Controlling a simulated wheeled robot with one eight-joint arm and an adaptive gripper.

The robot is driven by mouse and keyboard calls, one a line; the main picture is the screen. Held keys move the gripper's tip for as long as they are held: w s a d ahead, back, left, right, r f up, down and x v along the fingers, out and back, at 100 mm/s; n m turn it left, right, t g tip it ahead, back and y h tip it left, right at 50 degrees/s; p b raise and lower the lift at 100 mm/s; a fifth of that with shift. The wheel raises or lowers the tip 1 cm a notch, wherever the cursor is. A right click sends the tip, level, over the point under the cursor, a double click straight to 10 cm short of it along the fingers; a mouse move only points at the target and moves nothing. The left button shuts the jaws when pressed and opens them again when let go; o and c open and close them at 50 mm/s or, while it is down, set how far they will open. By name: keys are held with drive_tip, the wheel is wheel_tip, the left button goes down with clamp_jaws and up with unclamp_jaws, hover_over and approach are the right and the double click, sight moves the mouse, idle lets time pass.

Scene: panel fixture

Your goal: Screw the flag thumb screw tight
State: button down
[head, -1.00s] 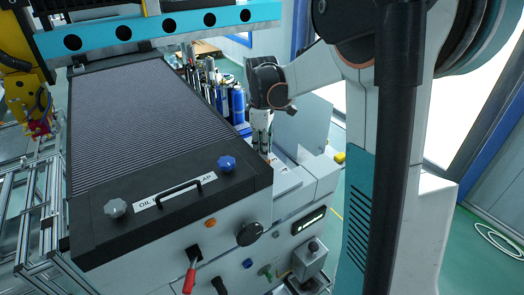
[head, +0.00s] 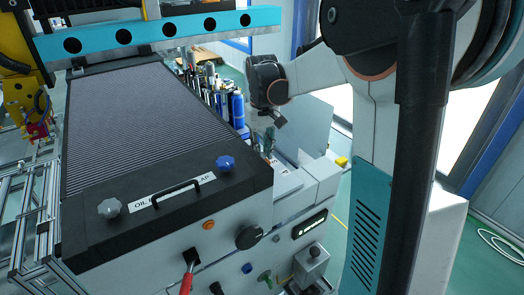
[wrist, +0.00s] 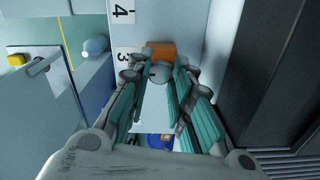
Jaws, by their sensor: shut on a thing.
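My gripper (wrist: 160,75) has its teal-padded fingers drawn together at the tips on a small grey rounded piece (wrist: 160,70), apparently the flag thumb screw. An orange block (wrist: 160,49) shows right beyond it, beside the number labels. The fingers hide part of the grey piece, so its flag shape and seating cannot be told. In the head view my gripper (head: 267,141) points down beside the machine's right edge, over the light ledge. The screw cannot be made out there.
Labels "3" (wrist: 124,60) and "4" (wrist: 122,12) stand on the pale panel. A dark wall (wrist: 275,70) rises close on the right. In the head view, bottles (head: 237,108) stand left of my gripper, and a pale upright panel (head: 308,125) stands to its right.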

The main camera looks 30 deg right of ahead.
drive_tip(key=m, duration=0.4)
drive_tip(key=shift+m+b, duration=0.3)
drive_tip(key=shift+m, duration=0.1)
drive_tip(key=m, duration=0.4)
drive_tip(key=m+b, duration=0.1)
drive_tip(key=m, duration=0.4)
drive_tip(key=shift+m, duration=1.9)
drive_tip(key=c, duration=1.4)
unclamp_jaws()
drive_tip(key=shift+a, duration=0.1)
